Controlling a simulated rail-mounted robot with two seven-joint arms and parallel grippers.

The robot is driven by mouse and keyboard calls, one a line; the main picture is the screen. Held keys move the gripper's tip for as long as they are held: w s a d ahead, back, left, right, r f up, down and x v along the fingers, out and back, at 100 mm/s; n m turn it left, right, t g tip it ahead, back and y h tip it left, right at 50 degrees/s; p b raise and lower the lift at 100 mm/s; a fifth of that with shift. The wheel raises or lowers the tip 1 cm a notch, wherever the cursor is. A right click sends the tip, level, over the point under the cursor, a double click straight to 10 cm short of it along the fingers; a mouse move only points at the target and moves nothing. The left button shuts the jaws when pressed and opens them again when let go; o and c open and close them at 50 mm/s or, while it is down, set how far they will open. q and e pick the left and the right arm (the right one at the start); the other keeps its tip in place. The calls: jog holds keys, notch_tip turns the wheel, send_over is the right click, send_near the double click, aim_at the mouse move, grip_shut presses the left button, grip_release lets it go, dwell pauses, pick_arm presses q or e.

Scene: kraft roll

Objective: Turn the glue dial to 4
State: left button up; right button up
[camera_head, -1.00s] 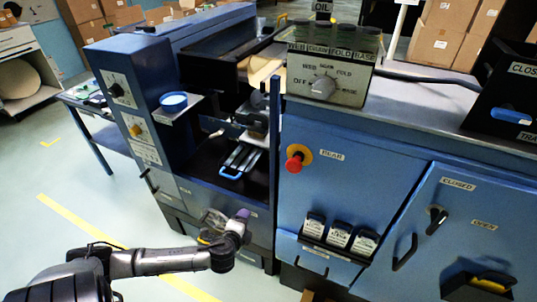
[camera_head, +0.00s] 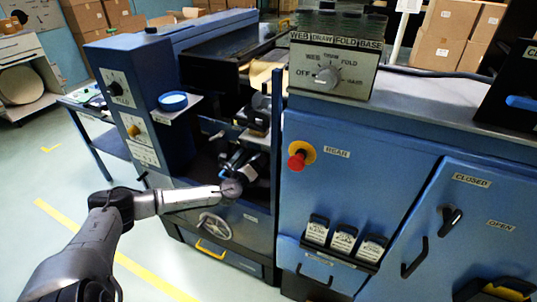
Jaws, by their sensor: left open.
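A black dial (camera_head: 115,88) with a small label sits high on the blue column at the left of the machine. A yellow knob (camera_head: 134,130) sits below it. The lettering by both is too small to read surely, so I cannot tell which is the glue dial. My left gripper (camera_head: 248,165) is open in front of the dark bay right of that column, apart from both dials. Its fingers are small and partly merge with the dark parts behind. My right gripper is out of view.
A selector knob (camera_head: 327,76) marked OFF, WEB, DRAW and FOLD is on the box above. A blue round lid (camera_head: 173,101) sits on a ledge. Open floor lies at left.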

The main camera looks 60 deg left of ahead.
aim_at(269, 150)
pick_arm(q)
jog(key=b+x, duration=0.2)
jog(key=x, duration=0.5)
jog(key=shift+f, duration=0.1)
jog(key=shift+w+a, duration=0.3)
jog(key=shift+w, duration=0.3)
jog(key=shift+c, duration=0.2)
jog(key=c, duration=0.9)
